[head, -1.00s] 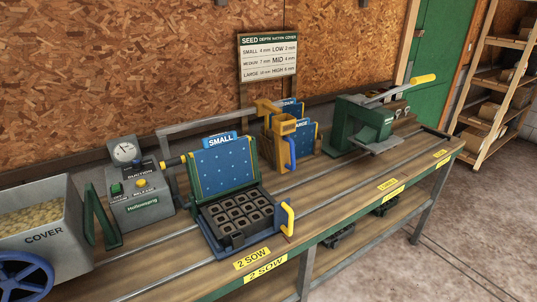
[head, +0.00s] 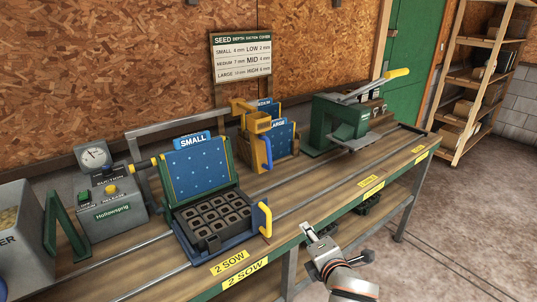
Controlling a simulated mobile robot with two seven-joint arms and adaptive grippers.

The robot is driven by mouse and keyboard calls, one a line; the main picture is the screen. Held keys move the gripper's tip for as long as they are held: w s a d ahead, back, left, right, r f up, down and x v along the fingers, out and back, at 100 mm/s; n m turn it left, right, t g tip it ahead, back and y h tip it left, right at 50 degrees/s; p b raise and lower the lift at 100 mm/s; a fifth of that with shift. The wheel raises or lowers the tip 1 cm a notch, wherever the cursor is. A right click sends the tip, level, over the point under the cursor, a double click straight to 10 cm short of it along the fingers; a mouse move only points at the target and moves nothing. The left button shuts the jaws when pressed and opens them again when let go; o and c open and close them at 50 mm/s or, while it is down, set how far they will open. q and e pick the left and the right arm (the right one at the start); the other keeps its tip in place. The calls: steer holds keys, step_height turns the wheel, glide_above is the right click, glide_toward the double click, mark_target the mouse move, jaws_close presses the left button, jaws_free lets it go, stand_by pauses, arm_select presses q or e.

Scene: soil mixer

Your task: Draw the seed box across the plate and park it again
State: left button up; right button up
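The blue plate (head: 199,167), tagged SMALL, is tilted up at the back of a blue frame on the bench. Its face shows small dots. A dark tray (head: 213,220) of several cells lies in front of it in the frame. An orange-yellow box-like piece with a blue handle (head: 258,127), which looks like the seed box, stands behind and right of the plate, in front of the LARGE plate (head: 284,138). My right gripper (head: 318,232) is beyond the bench's front edge, right of the tray and touching nothing visible. Its finger opening is unclear. My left gripper is out of view.
A yellow handle (head: 265,219) stands at the frame's right side. The suction box (head: 110,198) with gauge is to the left. A green press (head: 338,122) with a yellow-tipped lever stands at the right.

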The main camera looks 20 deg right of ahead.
steer(key=w+a+r+n+t+y, duration=0.2)
steer(key=w+a+r+n+t, duration=0.1)
steer(key=w+r+n, duration=0.65)
steer(key=n+t+y, duration=0.1)
steer(key=n+y, duration=0.1)
steer(key=n, duration=0.6)
glide_toward(270, 154)
steer(key=w, duration=0.3)
steer(key=shift+w+a, duration=0.25)
steer(key=shift+w, duration=0.3)
steer(key=w, duration=0.4)
steer(key=w+a, duration=0.1)
steer(key=w, duration=0.1)
steer(key=shift+w+f, duration=0.15)
steer(key=shift+w, duration=0.15)
jaws_close()
